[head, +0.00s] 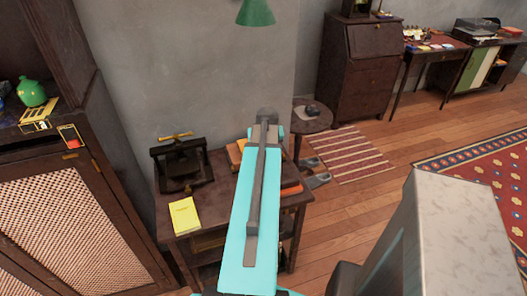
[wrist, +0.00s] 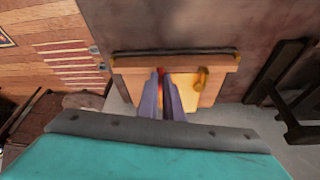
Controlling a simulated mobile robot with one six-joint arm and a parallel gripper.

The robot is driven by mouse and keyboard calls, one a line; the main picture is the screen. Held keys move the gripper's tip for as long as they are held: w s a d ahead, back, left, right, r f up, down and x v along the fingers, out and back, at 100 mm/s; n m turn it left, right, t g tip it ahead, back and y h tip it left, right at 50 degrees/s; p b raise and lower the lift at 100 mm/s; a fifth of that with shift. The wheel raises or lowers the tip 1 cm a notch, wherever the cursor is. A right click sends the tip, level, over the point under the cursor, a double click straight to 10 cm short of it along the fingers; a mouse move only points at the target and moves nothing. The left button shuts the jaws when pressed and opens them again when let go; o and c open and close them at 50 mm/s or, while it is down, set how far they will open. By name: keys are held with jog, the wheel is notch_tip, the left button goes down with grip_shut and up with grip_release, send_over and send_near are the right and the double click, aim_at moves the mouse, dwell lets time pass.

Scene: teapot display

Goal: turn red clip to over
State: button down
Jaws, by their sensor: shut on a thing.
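In the wrist view my gripper (wrist: 164,78) points at a light wooden frame (wrist: 133,82). Its two purple-grey fingers are close together, shut on a small red piece (wrist: 161,86), likely the red clip. Only a sliver of the red piece shows between the fingers, so which way it is turned is hidden. An orange-brown knob or clip (wrist: 201,77) sits on the frame just right of the fingers, apart from them. In the head view my arm covers the gripper and most of the wooden object (head: 236,153) on the small table.
The dark table (head: 225,196) also holds a black press (head: 182,165) and a yellow paper (head: 185,216). A cabinet (head: 70,215) stands close on the left, with a green pot (head: 33,93) on its shelf. Open wooden floor (head: 335,205) lies to the right.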

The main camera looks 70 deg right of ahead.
jog(key=shift+s+n+t+y, duration=0.15)
jog(key=shift+n+t+y, duration=0.2)
jog(key=shift+n, duration=0.75)
jog(key=c, duration=1.9)
grip_release()
jog(key=shift+r, duration=0.1)
jog(key=shift+b+v, duration=1.25)
jog(key=shift+v, duration=5.55)
jog(key=shift+s+a, duration=0.15)
